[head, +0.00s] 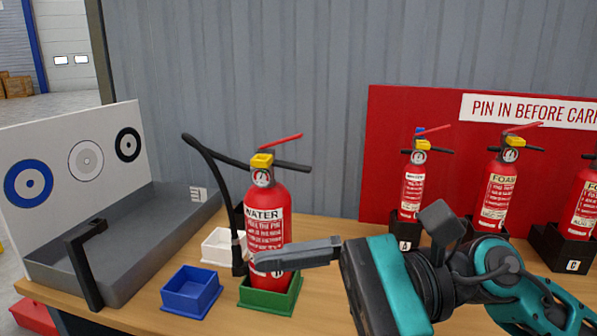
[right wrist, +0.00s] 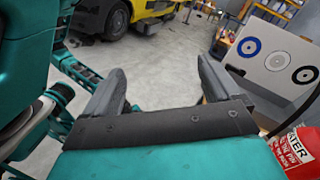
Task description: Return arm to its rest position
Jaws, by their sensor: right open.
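My right gripper (right wrist: 160,70) is open, with nothing between its fingers. In the head view one of its fingers (head: 298,256) points left and overlaps the lower body of the water extinguisher (head: 264,203). That red extinguisher stands upright in the green tray (head: 270,302), with its black hose at its left. In the right wrist view the extinguisher (right wrist: 300,146) shows at the lower right, outside the fingers. I cannot tell whether the finger touches it. My left gripper is not in view.
A blue tray (head: 190,291) and a white tray (head: 217,247) stand left of the extinguisher. A grey trough (head: 140,235) with a target board (head: 62,155) is at the left. More extinguishers (head: 497,190) stand in black holders before a red panel (head: 385,150) at the right.

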